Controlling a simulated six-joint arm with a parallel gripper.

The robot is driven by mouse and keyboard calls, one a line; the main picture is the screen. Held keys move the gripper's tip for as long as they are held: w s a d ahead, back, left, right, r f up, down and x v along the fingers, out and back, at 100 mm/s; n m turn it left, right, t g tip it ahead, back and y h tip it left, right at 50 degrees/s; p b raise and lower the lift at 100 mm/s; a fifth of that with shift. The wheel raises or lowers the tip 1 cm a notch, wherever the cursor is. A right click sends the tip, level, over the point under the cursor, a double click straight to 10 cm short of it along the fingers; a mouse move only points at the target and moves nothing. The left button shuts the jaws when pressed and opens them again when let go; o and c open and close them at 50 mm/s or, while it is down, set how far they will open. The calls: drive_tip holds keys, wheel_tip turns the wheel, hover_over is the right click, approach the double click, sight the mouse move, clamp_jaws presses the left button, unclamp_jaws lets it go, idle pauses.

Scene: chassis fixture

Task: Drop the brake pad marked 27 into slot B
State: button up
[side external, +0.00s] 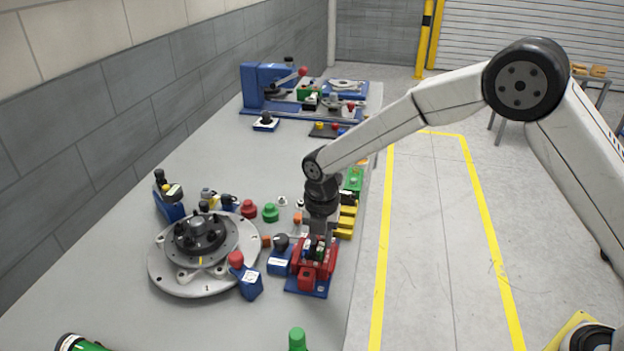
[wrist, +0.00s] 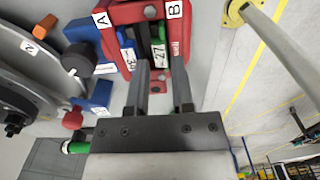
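The red fixture (wrist: 122,14) carries labels A (wrist: 102,19) and B (wrist: 174,9) in the wrist view. It also stands on a blue base in the side view (side external: 306,280). The pad marked 27 (wrist: 157,60) stands in the fixture's middle area, just beyond my fingertips. Another pad with a white label, seemingly 30 (wrist: 128,60), is to its left. My gripper (wrist: 160,62) is open, its two fingers apart, pointing at the fixture. It is just above the fixture in the side view (side external: 319,236). The slot depths are hidden.
Left of the fixture are a blue block with a black knob (side external: 279,262) and a blue block with a red knob (side external: 248,282). A round grey hub plate (side external: 165,272) lies further left. Yellow parts (side external: 346,222) stand behind my gripper. The bench's right edge is close.

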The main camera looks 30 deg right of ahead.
drive_tip(key=shift+r, duration=0.6)
drive_tip(key=o, duration=0.6)
drive_tip(key=shift+c, duration=0.2)
drive_tip(key=shift+r, duration=0.15)
drive_tip(key=shift+r, duration=2.1)
drive_tip(key=shift+d, duration=0.1)
